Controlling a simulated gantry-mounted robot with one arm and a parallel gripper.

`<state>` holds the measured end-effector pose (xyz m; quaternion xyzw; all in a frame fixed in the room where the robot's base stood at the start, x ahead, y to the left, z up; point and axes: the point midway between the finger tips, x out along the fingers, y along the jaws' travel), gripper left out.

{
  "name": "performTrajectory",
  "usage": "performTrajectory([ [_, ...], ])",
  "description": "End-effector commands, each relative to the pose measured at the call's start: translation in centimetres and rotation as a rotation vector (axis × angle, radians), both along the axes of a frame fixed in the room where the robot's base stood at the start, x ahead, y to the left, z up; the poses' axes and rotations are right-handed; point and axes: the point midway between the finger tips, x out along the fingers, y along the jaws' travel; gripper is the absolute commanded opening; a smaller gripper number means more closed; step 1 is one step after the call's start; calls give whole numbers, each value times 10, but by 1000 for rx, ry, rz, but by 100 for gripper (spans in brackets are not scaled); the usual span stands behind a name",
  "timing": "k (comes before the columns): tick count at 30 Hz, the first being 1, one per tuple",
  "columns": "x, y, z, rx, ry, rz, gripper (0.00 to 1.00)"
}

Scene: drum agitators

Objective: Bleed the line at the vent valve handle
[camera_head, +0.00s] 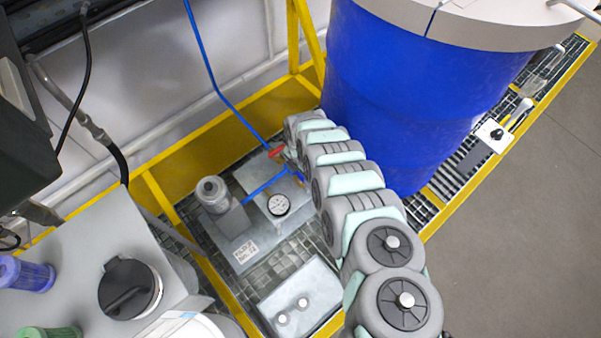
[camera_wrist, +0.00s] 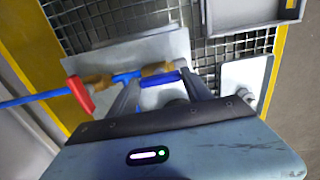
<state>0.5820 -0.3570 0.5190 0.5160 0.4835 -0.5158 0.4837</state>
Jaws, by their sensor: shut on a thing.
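A blue valve handle (camera_wrist: 160,81) sits on a brass fitting (camera_wrist: 158,68) between my fingertips in the wrist view. I take it to be the vent valve handle; no label on it is readable. My gripper (camera_wrist: 158,78) is shut on this blue handle, with one finger at each end. A red handle (camera_wrist: 80,93) stands to the left on the same blue line; it also shows in the head view (camera_head: 277,151). In the head view my arm hides my fingertips and most of the blue handle.
A large blue drum (camera_head: 400,100) stands close to the right of my arm. A pressure gauge (camera_head: 278,204) and a grey pump (camera_head: 214,194) are left of the arm. A yellow frame (camera_head: 160,190) edges the grating. A blue hose (camera_head: 205,55) rises behind.

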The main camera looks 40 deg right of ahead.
Motion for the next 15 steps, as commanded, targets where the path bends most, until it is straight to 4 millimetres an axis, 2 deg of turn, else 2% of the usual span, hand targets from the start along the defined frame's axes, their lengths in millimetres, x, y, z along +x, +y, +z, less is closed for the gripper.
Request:
performTrajectory([
  [7,0,0,0,-1,1,3,18],
  [8,0,0,0,-1,1,3,61],
  [15,0,0,0,0,1,1,80],
])
